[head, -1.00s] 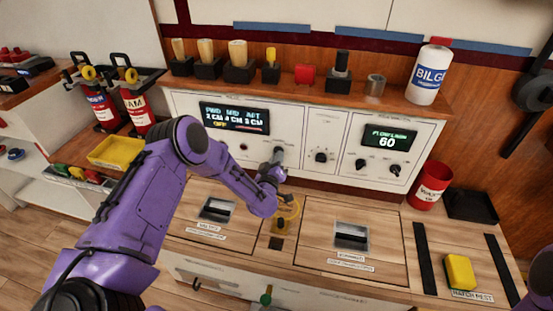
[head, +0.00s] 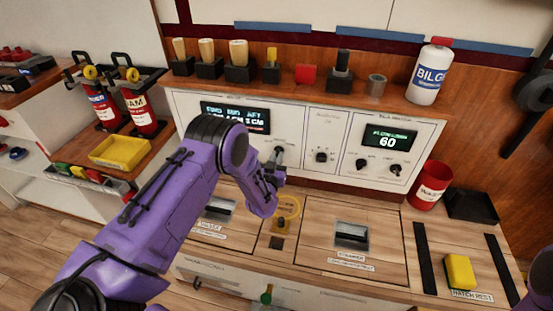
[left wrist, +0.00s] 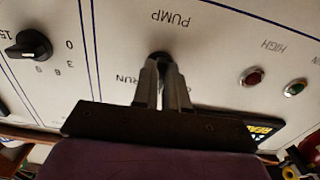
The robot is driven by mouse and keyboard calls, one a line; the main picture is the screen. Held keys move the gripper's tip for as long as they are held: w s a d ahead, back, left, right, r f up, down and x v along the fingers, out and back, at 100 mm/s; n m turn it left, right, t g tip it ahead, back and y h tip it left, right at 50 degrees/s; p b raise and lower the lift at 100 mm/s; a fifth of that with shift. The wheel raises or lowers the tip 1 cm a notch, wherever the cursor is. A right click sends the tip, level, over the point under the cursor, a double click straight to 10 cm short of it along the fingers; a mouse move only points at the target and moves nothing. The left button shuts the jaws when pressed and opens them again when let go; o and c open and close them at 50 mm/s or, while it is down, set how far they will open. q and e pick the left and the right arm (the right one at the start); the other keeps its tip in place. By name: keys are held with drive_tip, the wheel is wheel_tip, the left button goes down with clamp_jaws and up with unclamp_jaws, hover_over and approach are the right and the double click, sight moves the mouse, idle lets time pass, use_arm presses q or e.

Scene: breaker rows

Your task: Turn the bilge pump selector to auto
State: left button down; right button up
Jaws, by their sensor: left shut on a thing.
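The pump selector is a small dark knob (left wrist: 160,57) on the white panel (head: 300,125), below the printed word PUMP in the left wrist view. My left gripper (left wrist: 161,72) is shut on it, the fingers reaching up to the panel and covering most of the knob. RUN is readable beside the fingers; another label is partly hidden, and the pointer's direction cannot be told. In the head view the left gripper (head: 277,156) is at the panel below the left display (head: 236,116), whose lower lines my arm partly covers. My right gripper is out of view.
Another black knob (left wrist: 28,45) lies left of the fingers in the left wrist view; a red lamp (left wrist: 252,77) and a green lamp (left wrist: 295,88) lie right. A red bin (head: 428,185) is at right.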

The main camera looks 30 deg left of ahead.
use_arm(q)
drive_tip(key=shift+f, duration=0.1)
idle(0.4)
drive_tip(key=c, duration=1.2)
unclamp_jaws()
drive_tip(key=shift+o, duration=0.2)
drive_tip(key=shift+s, duration=0.1)
drive_tip(key=v, duration=1)
drive_tip(key=shift+s+p, duration=0.2)
drive_tip(key=shift+p, duration=0.1)
